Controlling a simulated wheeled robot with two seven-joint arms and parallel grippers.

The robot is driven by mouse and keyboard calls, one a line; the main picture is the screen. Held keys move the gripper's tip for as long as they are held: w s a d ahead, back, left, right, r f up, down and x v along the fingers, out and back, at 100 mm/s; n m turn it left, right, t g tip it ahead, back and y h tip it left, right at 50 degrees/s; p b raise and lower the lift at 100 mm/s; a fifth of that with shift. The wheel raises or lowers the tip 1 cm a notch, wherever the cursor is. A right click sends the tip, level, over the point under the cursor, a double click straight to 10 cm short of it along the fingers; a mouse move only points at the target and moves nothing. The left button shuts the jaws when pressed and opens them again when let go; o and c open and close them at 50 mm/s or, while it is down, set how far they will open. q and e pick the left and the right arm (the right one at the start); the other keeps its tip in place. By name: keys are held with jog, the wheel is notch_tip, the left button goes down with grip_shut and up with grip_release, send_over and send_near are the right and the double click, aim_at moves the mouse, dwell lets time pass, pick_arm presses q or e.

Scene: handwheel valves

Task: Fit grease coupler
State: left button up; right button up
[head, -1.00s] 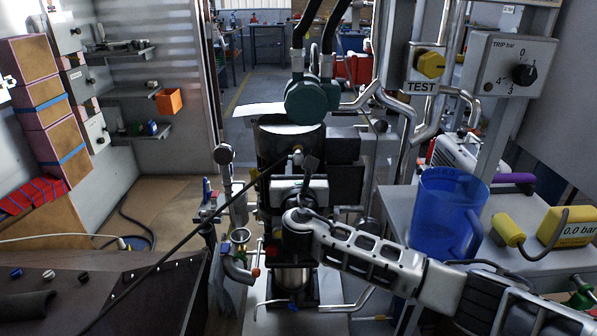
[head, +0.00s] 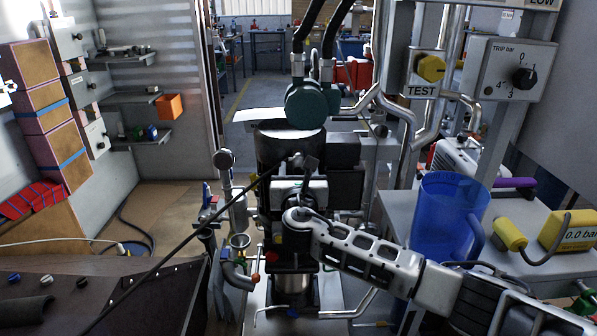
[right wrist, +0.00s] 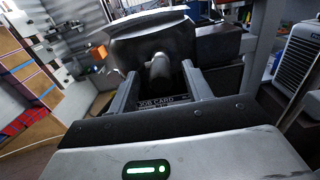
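A thin black hose (head: 180,249) runs from the lower left up to the dark machine (head: 283,145) at the centre. It ends at a small metal fitting (head: 297,159) on the machine's front, which looks like the coupler. My right gripper (head: 302,172) is in front of the machine, close to this fitting. In the right wrist view, the two fingers of my right gripper (right wrist: 160,82) stand apart, with a grey metal cylinder (right wrist: 159,68) between or just beyond them. Gaps show on both sides of it. Whether the coupler is seated cannot be told. My left gripper is not in view.
A blue jug (head: 438,225) and a yellow gauge box (head: 570,231) stand on the right bench. A yellow TEST knob (head: 431,68) and a trip dial (head: 524,76) are above. A green-capped motor (head: 306,103) and pipes crowd the machine. A dark bench (head: 60,270) is at left.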

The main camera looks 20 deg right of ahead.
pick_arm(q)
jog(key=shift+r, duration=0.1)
pick_arm(e)
jog(key=v, duration=0.3)
pick_arm(q)
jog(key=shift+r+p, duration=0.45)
jog(key=shift+p, duration=0.25)
pick_arm(e)
jog(key=v, duration=1.3)
jog(key=shift+f, duration=0.1)
